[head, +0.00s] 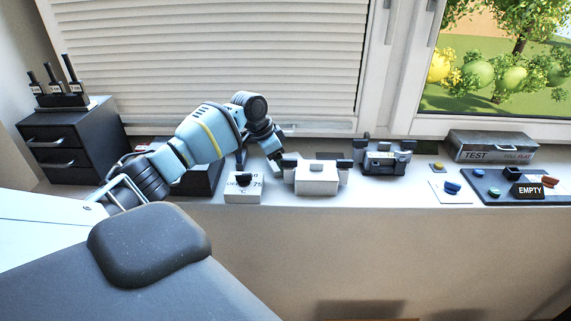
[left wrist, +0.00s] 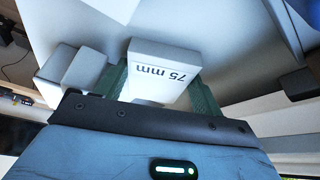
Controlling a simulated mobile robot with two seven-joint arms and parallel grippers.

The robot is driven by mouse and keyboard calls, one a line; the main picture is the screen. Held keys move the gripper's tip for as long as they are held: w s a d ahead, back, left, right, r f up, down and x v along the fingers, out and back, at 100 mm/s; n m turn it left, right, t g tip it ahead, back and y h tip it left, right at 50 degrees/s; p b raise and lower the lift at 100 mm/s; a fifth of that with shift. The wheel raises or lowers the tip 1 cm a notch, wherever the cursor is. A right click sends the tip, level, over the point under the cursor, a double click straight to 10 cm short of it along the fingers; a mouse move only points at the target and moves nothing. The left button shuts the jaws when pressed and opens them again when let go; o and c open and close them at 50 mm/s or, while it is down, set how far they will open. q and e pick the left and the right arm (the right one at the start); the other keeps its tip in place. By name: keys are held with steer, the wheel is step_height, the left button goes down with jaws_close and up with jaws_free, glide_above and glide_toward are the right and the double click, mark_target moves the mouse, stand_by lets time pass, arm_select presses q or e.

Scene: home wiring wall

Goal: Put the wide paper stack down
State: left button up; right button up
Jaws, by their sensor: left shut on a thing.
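The wide paper stack shows in the left wrist view as a white block (left wrist: 160,62) marked "75 mm". My left gripper (left wrist: 158,90) is shut on it, with a green finger at each side. In the head view my light blue left arm reaches in from the left and bends down to the sill. My right gripper is not in view.
A white box with a dark knob (head: 243,187) is left of the block. A dark device with side posts (head: 386,160) is to the right. Farther right are a "TEST" case (head: 490,147) and a dark board marked "EMPTY" (head: 494,191). Black drawers (head: 68,143) stand at the left.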

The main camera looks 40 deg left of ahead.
arm_select(q)
steer(key=shift+r, duration=0.1)
